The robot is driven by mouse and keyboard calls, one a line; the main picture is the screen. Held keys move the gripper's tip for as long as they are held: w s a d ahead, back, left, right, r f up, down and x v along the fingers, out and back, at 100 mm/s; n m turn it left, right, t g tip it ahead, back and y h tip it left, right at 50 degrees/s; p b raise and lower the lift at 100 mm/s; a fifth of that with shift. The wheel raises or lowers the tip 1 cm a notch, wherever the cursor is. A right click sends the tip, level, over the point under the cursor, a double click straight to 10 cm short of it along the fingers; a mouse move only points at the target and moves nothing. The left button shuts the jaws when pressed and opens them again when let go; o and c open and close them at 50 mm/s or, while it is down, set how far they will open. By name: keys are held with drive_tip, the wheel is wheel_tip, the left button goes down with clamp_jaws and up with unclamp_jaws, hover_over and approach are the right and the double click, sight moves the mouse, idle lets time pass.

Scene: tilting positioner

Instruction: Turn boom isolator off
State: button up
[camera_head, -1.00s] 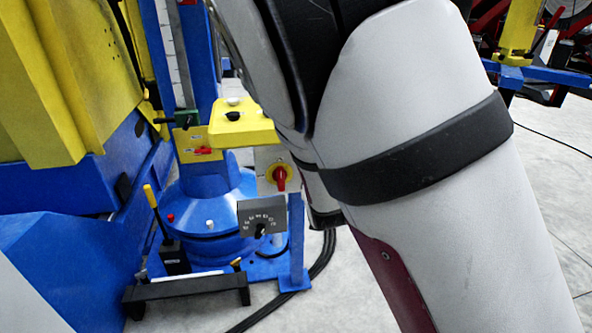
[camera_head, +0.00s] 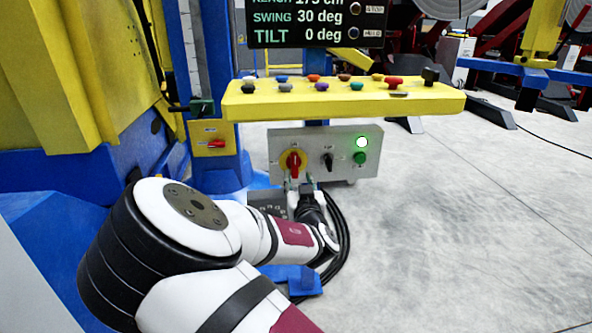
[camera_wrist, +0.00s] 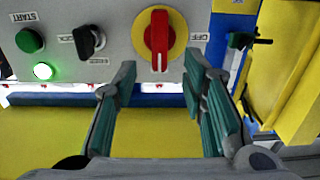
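A red rotary handle on a yellow disc (camera_head: 293,161) sits on a grey control panel (camera_head: 341,140) under the yellow console. In the wrist view, which is upside down, this red handle (camera_wrist: 159,39) lies across the disc, upright in the picture, with an OFF label beside it. A second red lever (camera_head: 215,143) sits on a small yellow plate on the blue column. I cannot read which one is named boom isolator. My gripper (camera_wrist: 160,97) is open and empty, its green-padded fingers spread just short of the rotary handle. It also shows just below the panel in the head view (camera_head: 301,184).
A black selector (camera_wrist: 89,41), a green START button (camera_wrist: 29,41) and a lit lamp (camera_wrist: 43,71) share the panel. A yellow console (camera_head: 340,104) with several coloured knobs overhangs it. A display (camera_head: 318,24) stands above.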

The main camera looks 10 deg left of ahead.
sight(295, 166)
drive_tip(key=b+x, duration=0.1)
drive_tip(key=x, duration=0.7)
drive_tip(key=shift+b, duration=0.3)
clamp_jaws()
